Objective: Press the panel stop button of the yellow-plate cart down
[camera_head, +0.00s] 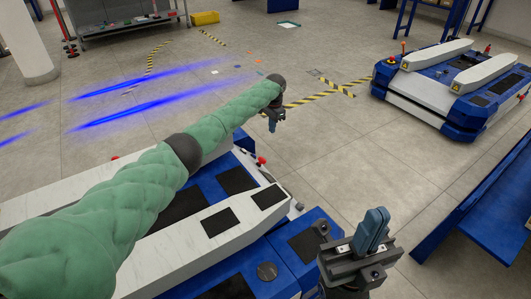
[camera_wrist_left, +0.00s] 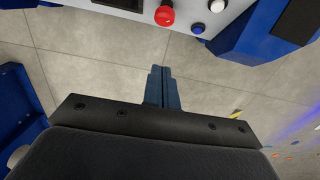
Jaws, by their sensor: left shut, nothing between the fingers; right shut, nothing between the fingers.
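A blue and white lift cart (camera_head: 245,215) stands under my left arm; no yellow plate shows clearly on it. A red knob (camera_head: 261,160) sits at its far right edge. In the left wrist view a red button (camera_wrist_left: 165,15) stands on a pale panel (camera_wrist_left: 185,10) at the top, with a white button (camera_wrist_left: 217,6) and a blue button (camera_wrist_left: 198,29) beside it. My left gripper (camera_head: 272,124) is shut and empty past the cart's right edge. In the wrist view its fingertips (camera_wrist_left: 158,70) are apart from the red button. My right gripper (camera_head: 375,222) is shut and empty.
A second blue and white cart (camera_head: 445,85) with small yellow marks stands at the back right. A blue bench (camera_head: 480,215) is at the right. A yellow bin (camera_head: 205,18) stands at the back. Open floor (camera_head: 330,150) lies between the carts.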

